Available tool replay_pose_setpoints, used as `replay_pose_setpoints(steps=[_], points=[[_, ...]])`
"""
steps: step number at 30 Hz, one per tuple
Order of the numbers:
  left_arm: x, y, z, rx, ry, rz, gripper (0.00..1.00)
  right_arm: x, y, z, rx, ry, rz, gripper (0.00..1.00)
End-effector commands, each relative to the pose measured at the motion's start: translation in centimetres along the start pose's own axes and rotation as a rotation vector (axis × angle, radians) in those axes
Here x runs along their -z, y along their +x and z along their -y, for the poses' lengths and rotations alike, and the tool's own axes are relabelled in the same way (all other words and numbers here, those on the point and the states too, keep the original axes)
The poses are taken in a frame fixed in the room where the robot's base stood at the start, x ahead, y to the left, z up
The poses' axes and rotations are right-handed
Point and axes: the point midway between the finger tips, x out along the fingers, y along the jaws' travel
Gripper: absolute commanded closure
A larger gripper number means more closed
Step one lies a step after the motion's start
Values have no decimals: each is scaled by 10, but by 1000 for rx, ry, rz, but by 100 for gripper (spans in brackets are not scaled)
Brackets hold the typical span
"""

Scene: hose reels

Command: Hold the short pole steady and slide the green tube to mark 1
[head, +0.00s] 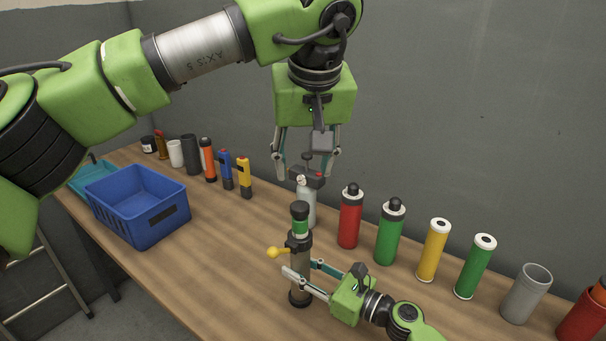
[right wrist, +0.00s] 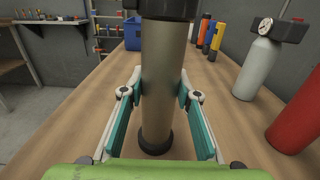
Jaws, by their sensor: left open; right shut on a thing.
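The short pole (head: 301,266) is a grey-brown cylinder with a black foot, standing upright on the table; it fills the middle of the right wrist view (right wrist: 162,95). The green tube (head: 300,227) shows as a short green band near its top, between a black cap and a black collar with a yellow knob (head: 276,253). My right gripper (head: 304,271) is shut on the pole below the collar. My left gripper (head: 304,174) is open and empty, above and behind the green tube, in front of or over a bottle. No mark 1 is readable.
A pale bottle with a gauge (head: 307,205) stands just behind the pole. A red bottle (head: 349,222), a green bottle (head: 389,236) and several cylinders line the back edge rightward. A blue crate (head: 130,228) stands at the left. Bare table lies between crate and pole.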

Motion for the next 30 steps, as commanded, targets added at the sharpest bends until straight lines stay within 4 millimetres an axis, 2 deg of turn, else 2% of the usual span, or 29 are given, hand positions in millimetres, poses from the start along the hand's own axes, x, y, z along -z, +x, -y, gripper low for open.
replay_pose_setpoints(steps=[11, 12, 14, 25, 30], points=[[0, -2, 0, -1, 0, 0, 57, 0, 0, 0, -1, 0, -1, 100], [0, -2, 0, -1, 0, 0, 57, 0, 0, 0, -1, 0, -1, 65], [0, -2, 0, -1, 0, 0, 57, 0, 0, 0, -1, 0, -1, 51], [0, -2, 0, 0, -1, 0, 57, 0, -2, 0, 0, 0, -1, 51], [0, -2, 0, -1, -1, 0, 57, 2, -22, 0, 2, 2, -3, 51]])
